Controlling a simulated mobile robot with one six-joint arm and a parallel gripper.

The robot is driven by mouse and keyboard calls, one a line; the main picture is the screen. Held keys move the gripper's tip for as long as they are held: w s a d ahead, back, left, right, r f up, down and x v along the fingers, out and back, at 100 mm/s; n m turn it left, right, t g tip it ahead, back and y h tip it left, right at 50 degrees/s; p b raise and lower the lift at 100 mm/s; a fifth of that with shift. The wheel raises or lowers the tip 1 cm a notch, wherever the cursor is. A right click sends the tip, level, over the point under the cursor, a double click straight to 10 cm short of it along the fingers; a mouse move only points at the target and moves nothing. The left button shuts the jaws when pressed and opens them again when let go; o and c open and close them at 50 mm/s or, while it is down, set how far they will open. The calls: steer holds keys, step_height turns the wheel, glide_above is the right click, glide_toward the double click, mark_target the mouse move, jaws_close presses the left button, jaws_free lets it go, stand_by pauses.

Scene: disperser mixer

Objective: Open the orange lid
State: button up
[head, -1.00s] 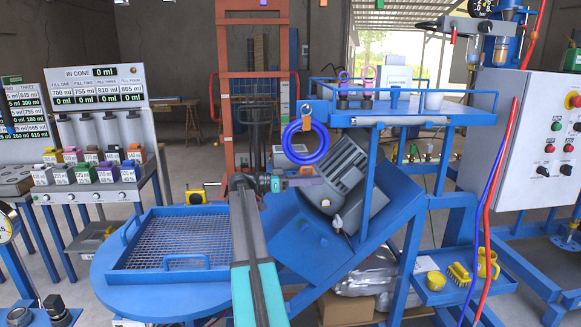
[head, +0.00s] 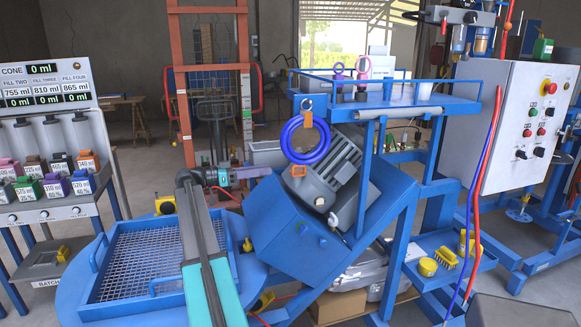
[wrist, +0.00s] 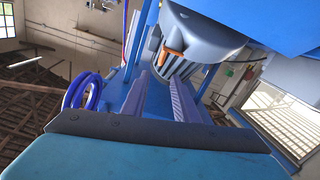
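An orange piece (head: 298,171) shows at the left end of the grey ribbed drum-like body on the tilted blue mixer frame. In the wrist view the orange piece (wrist: 173,60) projects from the grey body, ahead of my fingers. I cannot tell where a lid seam runs. My gripper (head: 266,171) is to the left of the orange piece in the head view. In the wrist view my gripper (wrist: 161,82) has its two purple-grey fingers spread, with nothing visible between them.
Blue hoses (head: 305,139) hang above the orange piece. A blue shelf (head: 385,103) overhangs the grey body. A mesh-topped tray (head: 145,262) lies at lower left. Coloured-top containers (head: 55,186) stand on a filling station at left. A control cabinet (head: 525,125) stands at right.

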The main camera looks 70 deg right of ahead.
mark_target(299, 166)
steer(key=shift+w, duration=0.1)
steer(key=p+x, duration=0.4)
steer(key=x, duration=1)
steer(key=shift+a, duration=0.1)
steer(key=shift+c, duration=0.4)
steer(key=shift+f, duration=0.1)
jaws_close()
